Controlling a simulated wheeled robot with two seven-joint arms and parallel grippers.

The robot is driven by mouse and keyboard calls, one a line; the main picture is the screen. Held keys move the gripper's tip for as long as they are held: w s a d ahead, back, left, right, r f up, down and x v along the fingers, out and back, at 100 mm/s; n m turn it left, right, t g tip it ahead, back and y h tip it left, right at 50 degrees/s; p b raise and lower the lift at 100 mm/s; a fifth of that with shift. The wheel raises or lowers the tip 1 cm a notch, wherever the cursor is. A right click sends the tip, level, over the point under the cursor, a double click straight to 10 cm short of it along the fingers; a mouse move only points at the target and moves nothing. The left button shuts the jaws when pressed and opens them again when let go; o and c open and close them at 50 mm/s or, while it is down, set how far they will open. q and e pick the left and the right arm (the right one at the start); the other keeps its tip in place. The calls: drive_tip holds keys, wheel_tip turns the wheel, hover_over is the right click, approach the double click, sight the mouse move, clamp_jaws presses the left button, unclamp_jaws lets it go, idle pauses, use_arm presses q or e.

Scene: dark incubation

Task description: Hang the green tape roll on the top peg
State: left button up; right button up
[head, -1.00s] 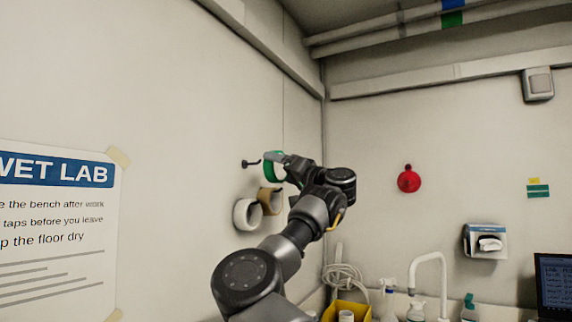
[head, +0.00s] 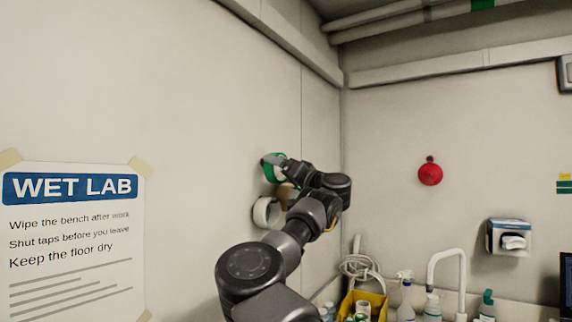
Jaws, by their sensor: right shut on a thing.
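The green tape roll (head: 268,171) is up against the left wall, with its ring facing partly toward me. My right gripper (head: 277,160) is shut on its upper edge. The top peg (head: 264,161) shows only as a small dark bit at the roll's left side; the rest is hidden by the roll and gripper. I cannot tell whether the roll is around the peg or just in front of it. My left gripper is not in view.
Below, a tan roll (head: 285,194) and a white roll (head: 265,213) hang on the wall, partly behind my right arm. A yellow bin (head: 375,304), spray bottle (head: 405,301) and white tap (head: 447,255) stand lower right. The wall above is clear.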

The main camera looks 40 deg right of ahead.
drive_tip(key=shift+w+a+r, duration=0.1)
drive_tip(key=shift+w+r, duration=0.05)
drive_tip(key=shift+w, duration=0.15)
drive_tip(key=shift+w+f, duration=0.2)
drive_tip(key=shift+f, duration=0.05)
drive_tip(key=shift+w+a+f+b, duration=0.2)
drive_tip(key=shift+w+f+b, duration=0.3)
drive_tip(key=shift+b, duration=0.35)
drive_tip(key=shift+w+b, duration=0.1)
drive_tip(key=shift+b, duration=0.4)
